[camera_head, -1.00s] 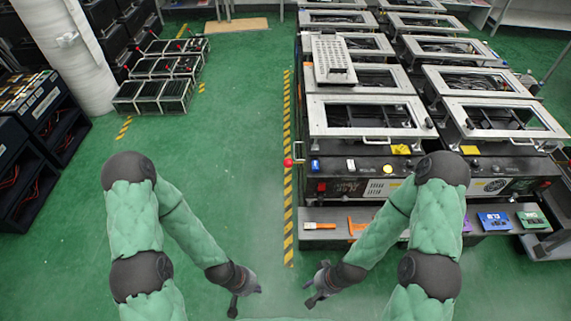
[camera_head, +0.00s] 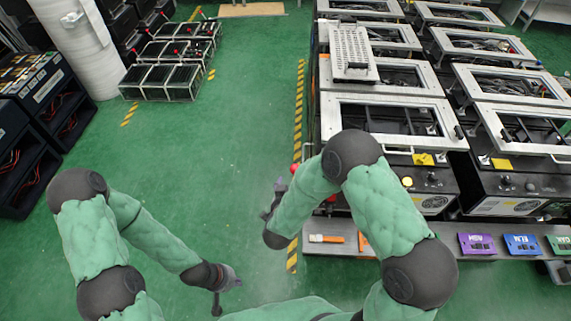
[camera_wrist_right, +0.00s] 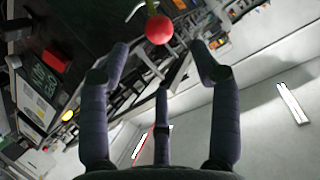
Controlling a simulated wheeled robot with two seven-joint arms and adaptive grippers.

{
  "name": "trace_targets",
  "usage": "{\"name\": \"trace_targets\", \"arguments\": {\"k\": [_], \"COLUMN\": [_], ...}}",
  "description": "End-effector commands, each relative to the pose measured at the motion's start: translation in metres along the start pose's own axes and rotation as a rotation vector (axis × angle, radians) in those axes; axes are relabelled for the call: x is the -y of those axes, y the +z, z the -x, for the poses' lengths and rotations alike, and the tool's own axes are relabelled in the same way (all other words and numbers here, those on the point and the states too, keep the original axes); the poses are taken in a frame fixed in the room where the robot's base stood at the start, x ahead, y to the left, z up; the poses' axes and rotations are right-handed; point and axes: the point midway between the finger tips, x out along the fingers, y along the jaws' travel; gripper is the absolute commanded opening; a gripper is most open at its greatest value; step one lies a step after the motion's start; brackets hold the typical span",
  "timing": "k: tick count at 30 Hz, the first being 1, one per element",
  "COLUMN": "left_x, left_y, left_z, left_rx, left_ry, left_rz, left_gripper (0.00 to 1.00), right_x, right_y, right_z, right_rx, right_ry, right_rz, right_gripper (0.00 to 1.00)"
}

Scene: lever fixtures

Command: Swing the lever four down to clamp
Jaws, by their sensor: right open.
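A lever's red ball knob (camera_head: 294,168) shows at the left front corner of the near test bench. In the right wrist view the red knob (camera_wrist_right: 159,29) sits at the top middle, just beyond the fingertips, on a short greenish stem cut off by the frame. My right gripper (camera_wrist_right: 160,62) is open, its fingers spread on either side below the knob, not closed on it. In the head view my right gripper (camera_head: 272,198) is partly hidden by its forearm, just below and left of the knob. My left gripper (camera_head: 228,292) is open and empty over the green floor.
The bench (camera_head: 385,115) carries several silver-framed fixtures and a perforated plate (camera_head: 352,52). Coloured boxes, one purple (camera_head: 476,244), lie on its front shelf. A yellow-black floor stripe (camera_head: 298,110) runs along its left side.

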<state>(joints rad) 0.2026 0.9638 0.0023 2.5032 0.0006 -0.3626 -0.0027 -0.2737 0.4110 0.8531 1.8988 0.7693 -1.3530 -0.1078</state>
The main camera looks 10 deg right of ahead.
Motion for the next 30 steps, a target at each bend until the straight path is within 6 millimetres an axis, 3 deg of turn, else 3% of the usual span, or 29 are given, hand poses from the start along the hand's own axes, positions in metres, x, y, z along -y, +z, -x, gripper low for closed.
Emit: {"name": "trace_targets", "arguments": {"k": [5, 18, 24, 30], "left_x": [0.002, 0.008, 0.009, 0.009], "left_y": [0.0, -0.001, -0.001, -0.001], "left_z": [-0.005, -0.024, -0.027, -0.027], "left_rx": [0.001, 0.0, 0.0, 0.0], "left_ry": [0.0, 0.0, 0.0, 0.0], "left_rz": [0.0, 0.0, 0.0, 0.0], "left_gripper": [0.0, 0.0, 0.0, 0.0], "right_x": [-0.001, -0.001, 0.0, 0.0], "right_y": [0.0, 0.001, 0.001, -0.001], "right_z": [-0.017, -0.09, -0.104, -0.107], "right_rx": [-0.004, -0.002, -0.001, -0.001], "right_ry": [0.004, 0.002, 0.0, -0.001], "right_rz": [-0.004, -0.002, -0.001, -0.001], "right_gripper": [0.63, 0.63, 0.63, 0.63]}}
